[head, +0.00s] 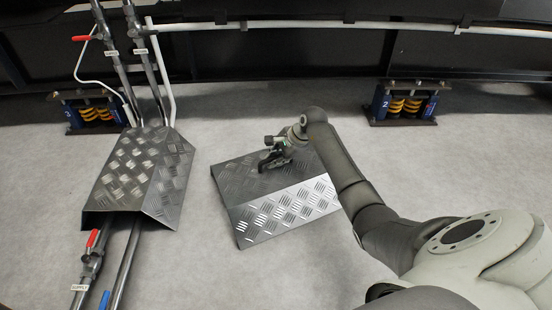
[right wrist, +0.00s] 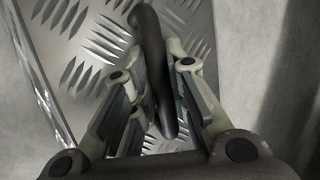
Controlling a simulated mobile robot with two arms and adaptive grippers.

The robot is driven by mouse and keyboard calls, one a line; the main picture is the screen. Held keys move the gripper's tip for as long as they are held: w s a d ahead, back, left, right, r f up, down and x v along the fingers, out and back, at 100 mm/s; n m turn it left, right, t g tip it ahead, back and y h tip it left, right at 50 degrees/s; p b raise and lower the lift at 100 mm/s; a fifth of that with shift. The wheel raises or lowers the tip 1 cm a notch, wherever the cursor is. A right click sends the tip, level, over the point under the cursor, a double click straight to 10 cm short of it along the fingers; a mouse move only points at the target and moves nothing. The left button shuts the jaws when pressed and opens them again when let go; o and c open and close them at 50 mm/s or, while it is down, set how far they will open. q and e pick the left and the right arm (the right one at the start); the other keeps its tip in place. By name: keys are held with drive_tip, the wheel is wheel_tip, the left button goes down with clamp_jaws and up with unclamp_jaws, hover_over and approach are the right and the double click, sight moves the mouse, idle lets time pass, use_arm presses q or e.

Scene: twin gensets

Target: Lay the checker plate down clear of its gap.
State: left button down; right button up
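A checker plate (head: 285,210) with a fold across it is at or close to the floor in the middle of the head view. Its raised tread pattern also shows in the right wrist view (right wrist: 90,50). My right gripper (head: 272,164) is over its darker rear half. In the right wrist view the fingers (right wrist: 160,75) stand close on both sides of a dark handle (right wrist: 150,40) and look shut on it. My left gripper is not in view.
Another bent checker plate (head: 135,170) covers part of the pipes (head: 122,260) on the left. Valves with red levers (head: 92,238) sit on these pipes. Spring mounts (head: 405,103) stand at the back under a dark frame. Grey floor (head: 210,270) is clear between the plates and in front.

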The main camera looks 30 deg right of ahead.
drive_tip(key=o, duration=0.3)
